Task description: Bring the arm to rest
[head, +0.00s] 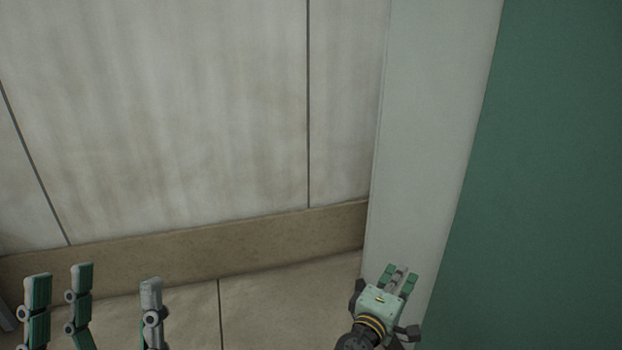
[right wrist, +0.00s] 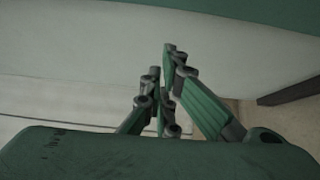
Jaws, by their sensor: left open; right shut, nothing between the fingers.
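My left gripper (head: 108,285) shows at the lower left of the head view, its green and grey fingers pointing up and standing apart, with nothing between them. My right gripper (head: 398,275) is at the lower middle right of the head view, in front of the pale side panel. It also shows in the right wrist view (right wrist: 164,75), where its fingers are drawn together and hold nothing. The rest of both arms is mostly outside the head view.
A stained pale wall (head: 200,120) with a tan skirting (head: 200,248) stands behind. A pale panel (head: 425,120) and a large green surface (head: 550,170) fill the right side, close to my right gripper. Tiled floor (head: 270,300) between the grippers is clear.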

